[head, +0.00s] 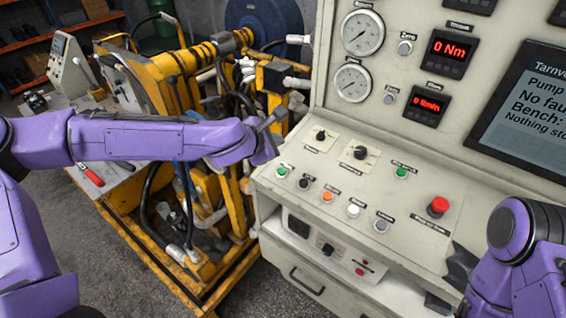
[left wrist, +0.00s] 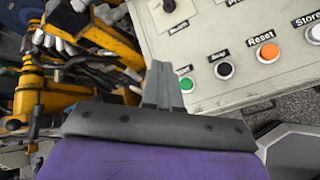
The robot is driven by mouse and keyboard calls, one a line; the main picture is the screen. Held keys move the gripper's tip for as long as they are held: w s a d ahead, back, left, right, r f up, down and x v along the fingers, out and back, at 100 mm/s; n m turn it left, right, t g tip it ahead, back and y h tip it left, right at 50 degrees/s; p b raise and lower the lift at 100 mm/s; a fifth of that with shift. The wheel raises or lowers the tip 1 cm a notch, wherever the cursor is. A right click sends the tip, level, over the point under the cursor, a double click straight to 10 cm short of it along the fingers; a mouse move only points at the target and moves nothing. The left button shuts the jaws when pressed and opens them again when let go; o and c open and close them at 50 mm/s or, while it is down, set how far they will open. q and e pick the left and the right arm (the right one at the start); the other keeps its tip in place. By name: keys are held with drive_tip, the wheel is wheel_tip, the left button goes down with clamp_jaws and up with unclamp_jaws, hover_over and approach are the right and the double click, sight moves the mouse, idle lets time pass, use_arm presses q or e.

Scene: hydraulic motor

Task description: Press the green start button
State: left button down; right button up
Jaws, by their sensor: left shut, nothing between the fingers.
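A small green button (head: 281,172) sits at the left end of the front button row on the bench's sloped panel. In the left wrist view the green button (left wrist: 187,84) is just right of my fingertips; its label is partly hidden. My left gripper (head: 274,143) is shut and empty, near the panel's left edge, behind and left of that button in the head view. The closed fingers also show in the left wrist view (left wrist: 163,84). They look apart from the button, but the height gap is unclear. My right gripper (head: 458,268) is partly seen at lower right; its jaws are unclear.
Beside it are black (head: 304,183), orange (head: 327,197), white and grey buttons. Another green button (head: 401,173) and a red mushroom button (head: 437,206) sit farther right. Black knobs (head: 360,152) stand behind the row. A yellow machine (head: 180,90) with hoses is at left.

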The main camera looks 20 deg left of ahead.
use_arm(q)
drive_tip(key=shift+s, duration=0.15)
drive_tip(key=b, duration=0.8)
hover_over(282, 171)
drive_tip(key=s, duration=0.2)
drive_tip(key=f, duration=0.8)
drive_tip(key=shift+w+a, duration=0.15)
drive_tip(key=shift+a, duration=0.15)
drive_tip(key=shift+w+f, duration=0.1)
drive_tip(key=shift+f, duration=0.35)
drive_tip(key=shift+f+b, duration=0.3)
drive_tip(key=shift+f, duration=0.1)
drive_tip(key=shift+w+f+b, duration=0.1)
drive_tip(key=shift+f+b, duration=0.2)
drive_tip(key=shift+f, duration=0.05)
idle(0.6)
idle(0.4)
drive_tip(key=shift+r+p, duration=0.8)
